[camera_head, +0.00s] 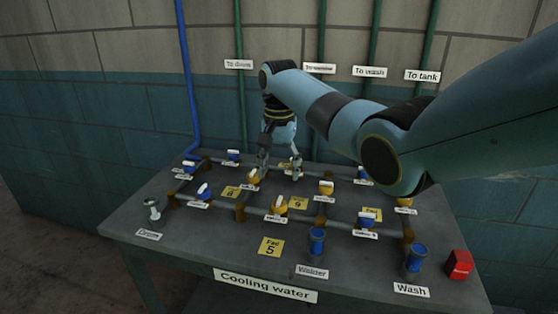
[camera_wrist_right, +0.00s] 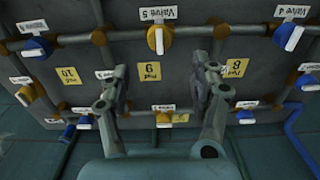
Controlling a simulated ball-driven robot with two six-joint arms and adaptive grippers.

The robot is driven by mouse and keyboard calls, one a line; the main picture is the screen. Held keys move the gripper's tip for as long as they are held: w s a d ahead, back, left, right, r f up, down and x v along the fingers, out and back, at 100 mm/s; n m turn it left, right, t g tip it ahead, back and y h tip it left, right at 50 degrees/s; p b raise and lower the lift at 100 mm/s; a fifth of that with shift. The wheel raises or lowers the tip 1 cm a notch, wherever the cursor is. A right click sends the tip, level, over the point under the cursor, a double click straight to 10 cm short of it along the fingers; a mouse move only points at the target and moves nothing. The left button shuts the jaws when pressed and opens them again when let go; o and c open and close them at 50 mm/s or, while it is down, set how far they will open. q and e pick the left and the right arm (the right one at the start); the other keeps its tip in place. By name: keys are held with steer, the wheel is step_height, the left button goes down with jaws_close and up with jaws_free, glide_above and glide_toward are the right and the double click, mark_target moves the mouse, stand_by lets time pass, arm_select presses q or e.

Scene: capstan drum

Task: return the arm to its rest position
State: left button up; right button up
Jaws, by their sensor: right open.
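My right arm comes in from the right in the head view and reaches over the table (camera_head: 190,250). My right gripper (camera_head: 280,168) hangs over the back part of the pipework, fingers pointing down. In the wrist view the right gripper (camera_wrist_right: 163,90) has its two fingers wide apart with nothing between them. Behind the gap lie the table top and a yellow label reading Pad 9 (camera_wrist_right: 157,81). A yellow valve marked Valve 5 (camera_wrist_right: 158,40) lies beyond the fingertips. Whether a finger touches a pipe or valve cannot be told. My left gripper does not show.
Pipes with blue and yellow valves cover the table. Blue cylinders (camera_head: 317,241) stand near the front, with a red block (camera_head: 459,264) at the right corner. A blue pipe (camera_head: 188,85) and green pipes (camera_head: 241,110) run up the wall behind.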

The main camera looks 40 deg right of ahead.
step_height(320, 180, up, 2)
steer(key=shift+r, duration=0.15)
stand_by(0.5)
